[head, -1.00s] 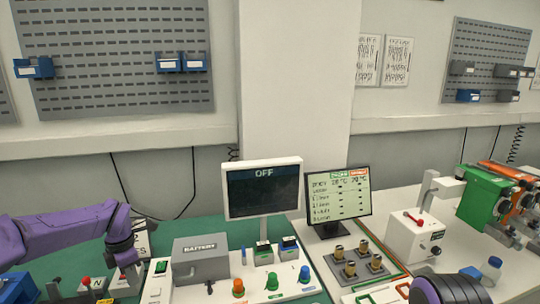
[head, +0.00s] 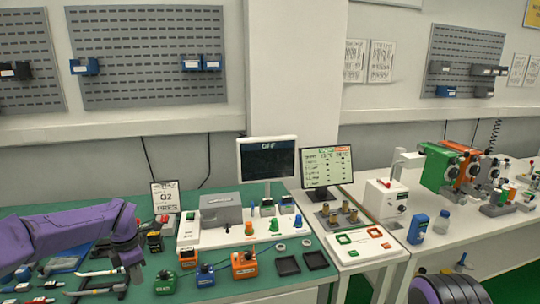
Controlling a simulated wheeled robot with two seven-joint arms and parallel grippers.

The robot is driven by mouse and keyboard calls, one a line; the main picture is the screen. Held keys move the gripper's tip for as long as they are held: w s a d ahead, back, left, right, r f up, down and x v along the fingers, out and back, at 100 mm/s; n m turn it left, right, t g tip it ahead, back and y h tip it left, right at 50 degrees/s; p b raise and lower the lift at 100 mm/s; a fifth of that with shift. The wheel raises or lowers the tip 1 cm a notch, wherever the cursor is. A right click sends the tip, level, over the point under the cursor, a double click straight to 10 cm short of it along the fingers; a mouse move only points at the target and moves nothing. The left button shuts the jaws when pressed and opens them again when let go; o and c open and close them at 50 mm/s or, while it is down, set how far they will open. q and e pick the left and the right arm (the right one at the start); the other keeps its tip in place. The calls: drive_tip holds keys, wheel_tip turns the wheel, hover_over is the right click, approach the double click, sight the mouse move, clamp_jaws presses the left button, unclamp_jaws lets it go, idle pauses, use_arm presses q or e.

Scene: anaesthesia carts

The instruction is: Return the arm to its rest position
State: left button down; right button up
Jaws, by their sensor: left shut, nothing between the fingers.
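My left arm (head: 60,232) is purple and reaches in from the left over the green table in the head view. Its gripper (head: 135,272) points down at the table's left part, near some laid-out tools. It is shut and empty. Part of my right arm (head: 450,289) shows at the bottom right; its gripper is out of view.
Tools with pale handles (head: 98,273) lie beside the left gripper. A grey battery box (head: 220,209), a monitor reading OFF (head: 267,159) and orange (head: 244,265) and green (head: 166,282) boxes stand to its right. A white bench (head: 470,228) with machines is farther right.

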use_arm(q)
drive_tip(key=s+a+f+m+t+y+b, duration=0.1)
drive_tip(key=s+f+m+t+y, duration=0.15)
drive_tip(key=s+f+y, duration=0.4)
drive_tip(key=s+a+f+m+t+y+b, duration=0.1)
drive_tip(key=s+f+m+y, duration=0.2)
drive_tip(key=f, duration=0.6)
drive_tip(key=s+d+f+m+h+b, duration=0.2)
drive_tip(key=s+d+f+m, duration=0.1)
drive_tip(key=s, duration=0.7)
drive_tip(key=s+d+f+m+h+b, duration=0.1)
drive_tip(key=s+d+f+m+h, duration=0.1)
drive_tip(key=s+f+m, duration=0.4)
drive_tip(key=s+d+f+m+h+b, duration=0.2)
drive_tip(key=s+f+m, duration=0.3)
drive_tip(key=s, duration=0.8)
wheel_tip(320, 180, down, 3)
drive_tip(key=shift+s+d+r+b, duration=0.1)
drive_tip(key=shift+s+d+b, duration=0.25)
drive_tip(key=shift+d, duration=0.45)
use_arm(e)
wheel_tip(320, 180, down, 8)
drive_tip(key=shift+s, duration=0.35)
use_arm(q)
drive_tip(key=shift+m, duration=0.25)
use_arm(e)
drive_tip(key=shift+d+r, duration=0.1)
